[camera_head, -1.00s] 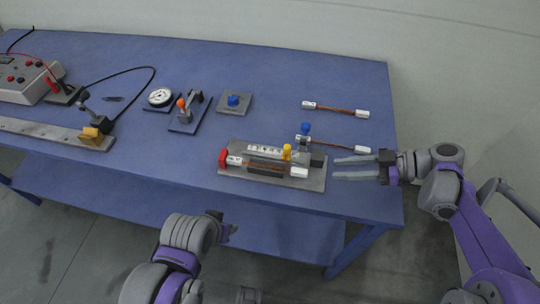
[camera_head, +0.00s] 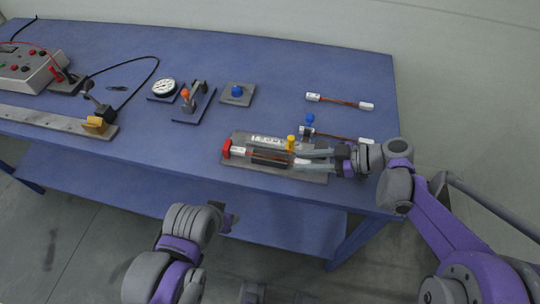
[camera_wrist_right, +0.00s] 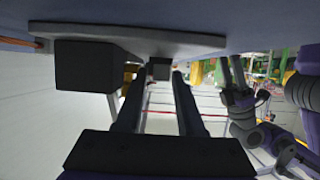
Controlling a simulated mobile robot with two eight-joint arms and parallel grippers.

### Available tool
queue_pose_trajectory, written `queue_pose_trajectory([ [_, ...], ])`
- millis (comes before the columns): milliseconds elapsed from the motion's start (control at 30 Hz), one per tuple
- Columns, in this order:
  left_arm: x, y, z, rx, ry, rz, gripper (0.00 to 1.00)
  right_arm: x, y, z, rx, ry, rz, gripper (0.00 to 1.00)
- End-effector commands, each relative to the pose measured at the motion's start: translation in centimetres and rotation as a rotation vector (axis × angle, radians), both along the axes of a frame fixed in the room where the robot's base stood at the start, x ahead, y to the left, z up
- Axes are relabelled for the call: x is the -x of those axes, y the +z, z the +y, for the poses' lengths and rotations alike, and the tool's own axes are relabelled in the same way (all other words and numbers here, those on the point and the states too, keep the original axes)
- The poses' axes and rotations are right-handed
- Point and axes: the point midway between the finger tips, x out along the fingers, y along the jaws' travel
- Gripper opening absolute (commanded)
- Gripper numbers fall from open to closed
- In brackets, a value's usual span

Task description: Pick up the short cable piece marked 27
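Three short copper cable pieces with white end tags are on the blue table. One cable piece (camera_head: 266,158) lies in a fixture on a grey plate (camera_head: 314,177), with a red part at its left end. A second (camera_head: 341,101) lies loose at the back right. A third (camera_head: 330,136) lies just behind my right gripper. No number is legible, so I cannot tell which is 27. My right gripper (camera_head: 303,163) is open, its fingers apart at the fixture's right end; they also show apart in the wrist view (camera_wrist_right: 159,75). My left gripper (camera_head: 229,221) is low before the table, its fingers unclear.
A yellow knob (camera_head: 291,143) and a blue knob (camera_head: 309,119) stand close to my right gripper. A dial gauge (camera_head: 164,88), an orange-tipped lever device (camera_head: 186,95) and a blue button (camera_head: 237,91) are further left. A control box (camera_head: 28,70) stands at far left.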

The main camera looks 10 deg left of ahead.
Motion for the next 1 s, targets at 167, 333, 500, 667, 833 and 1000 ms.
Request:
queue_pose_trajectory([
  [167,0.0,0.0,0.0,0.0,0.0,0.0,0.5,0.0,0.0,0.0,0.0,0.0,0.0,0.25],
  [333,0.0,0.0,0.0,0.0,0.0,0.0,0.5,0.0,0.0,-0.1,0.0,0.0,0.0,0.0],
  [500,0.0,0.0,0.0,0.0,0.0,0.0,0.5,0.0,0.0,-0.1,0.0,0.0,0.0,0.0],
  [667,0.0,0.0,0.0,0.0,0.0,0.0,0.5,0.0,0.0,-0.1,0.0,-0.001,0.0,0.0],
  [833,0.0,0.1,0.0,0.0,0.0,0.0,0.5,0.0,0.4,-0.1,0.0,-0.001,0.0,0.0],
  [1000,-0.1,0.3,0.0,0.0,0.0,-0.001,0.5,0.0,2.0,-0.1,0.0,-0.001,0.0,0.0],
])
